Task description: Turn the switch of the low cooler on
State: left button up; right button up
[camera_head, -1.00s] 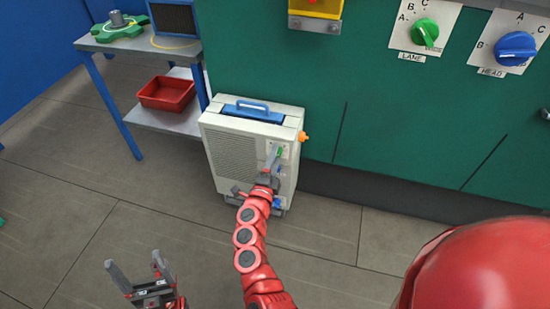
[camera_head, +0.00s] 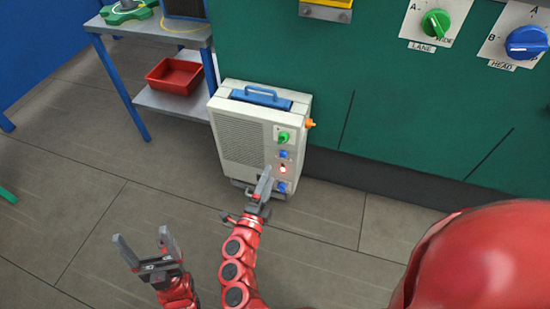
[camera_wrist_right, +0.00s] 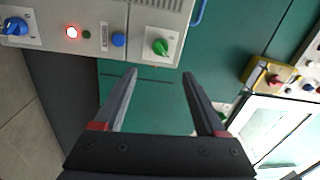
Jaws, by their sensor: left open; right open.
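The low cooler (camera_head: 238,150) is a pale box with a blue handle, standing on the floor against the green wall. Its front panel has a green knob (camera_head: 283,137), a blue button (camera_head: 283,154), a red lamp (camera_head: 283,169) that glows, and a blue knob (camera_head: 282,187) at the bottom. The right wrist view shows the panel sideways, with the green knob (camera_wrist_right: 160,46), lit red lamp (camera_wrist_right: 72,32) and blue knob (camera_wrist_right: 14,27). My right gripper (camera_head: 264,182) is open and empty, apart from the panel. My left gripper (camera_head: 143,244) is open and empty, over the floor at lower left.
An orange fitting (camera_head: 310,123) sticks out of the cooler's right side. A blue-legged table (camera_head: 180,33) with a red bin (camera_head: 174,76) on its lower shelf stands at left. Larger green (camera_head: 435,23) and blue (camera_head: 526,42) knobs sit on the green wall. The floor in front is clear.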

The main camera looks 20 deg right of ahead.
jog(key=v, duration=0.4)
dwell(0.4)
